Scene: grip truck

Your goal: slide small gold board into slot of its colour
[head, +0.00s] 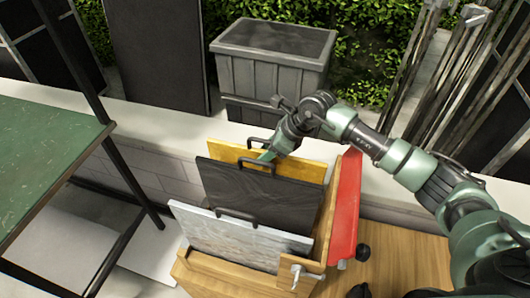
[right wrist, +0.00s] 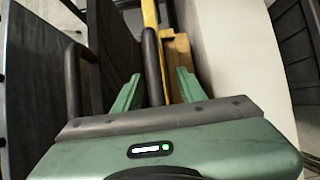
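The gold board (head: 228,152) stands upright at the back of a wooden rack (head: 224,275), behind a black board (head: 240,188). Its lower part and any slot under it are hidden. It has a dark handle on top. My right gripper (head: 266,157) is at that handle. In the right wrist view, the fingers of my right gripper (right wrist: 157,88) are spread, with the gold board's dark handle (right wrist: 152,65) between them and gaps visible beside it. The gold board (right wrist: 150,14) shows as a yellow strip beyond. My left gripper is out of view.
A grey marbled board (head: 225,238) stands in front of the black board, whose handle (right wrist: 75,85) is close left of my right gripper. A red panel (head: 346,205) is on the rack's right. A green table (head: 45,150) is at left, a grey bin (head: 272,70) behind.

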